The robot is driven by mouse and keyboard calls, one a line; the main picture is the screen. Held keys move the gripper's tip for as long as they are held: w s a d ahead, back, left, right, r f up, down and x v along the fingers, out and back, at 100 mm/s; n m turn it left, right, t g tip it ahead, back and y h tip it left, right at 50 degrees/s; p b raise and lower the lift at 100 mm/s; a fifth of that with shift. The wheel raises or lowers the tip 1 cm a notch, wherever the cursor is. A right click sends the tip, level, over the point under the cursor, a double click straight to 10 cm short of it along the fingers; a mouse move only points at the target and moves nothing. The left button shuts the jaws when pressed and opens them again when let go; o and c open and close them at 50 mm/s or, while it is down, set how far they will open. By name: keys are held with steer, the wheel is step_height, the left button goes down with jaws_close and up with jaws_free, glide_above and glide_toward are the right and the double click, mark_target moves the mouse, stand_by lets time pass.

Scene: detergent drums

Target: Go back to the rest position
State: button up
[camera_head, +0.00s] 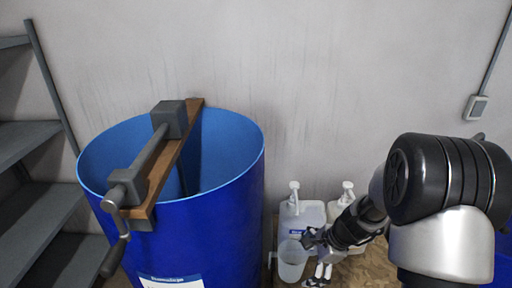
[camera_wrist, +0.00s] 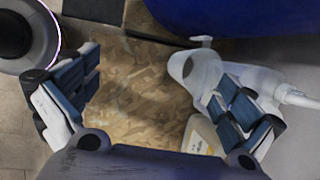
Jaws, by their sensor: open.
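My gripper (camera_head: 316,257) is at the lower middle of the head view, beside a translucent cup (camera_head: 292,262) and low in front of the white pump bottles. In the wrist view my gripper (camera_wrist: 160,98) has its two fingers spread wide, with nothing held between them. One pump bottle (camera_head: 302,215) has a white pump head and a blue label. A second pump bottle (camera_head: 345,205) stands to its right, partly hidden by my arm.
A large open blue drum (camera_head: 205,235) stands left of the bottles, with a wooden beam (camera_head: 168,165) and grey crank (camera_head: 124,195) across its rim. A patterned wooden board (camera_head: 362,268) lies below my gripper. Grey shelving (camera_head: 45,140) is at far left.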

steer(key=s+a+r+n+h, duration=0.1)
steer(key=s+a+r+n, duration=0.1)
steer(key=s+r+n, duration=0.5)
steer(key=s+a+r+n, duration=0.2)
steer(key=s+r+n, duration=0.15)
steer(key=r, duration=0.75)
steer(key=s+d+r+n+t+h, duration=0.1)
steer(key=s+r+n, duration=0.2)
steer(key=s, duration=0.4)
steer(key=s+d+r+n+t+h, duration=0.1)
steer(key=s+r+n+h, duration=0.1)
steer(key=s, duration=0.6)
steer(key=shift+d+r+n, duration=0.35)
steer(key=shift+r+n, duration=0.15)
steer(key=shift+n, duration=0.75)
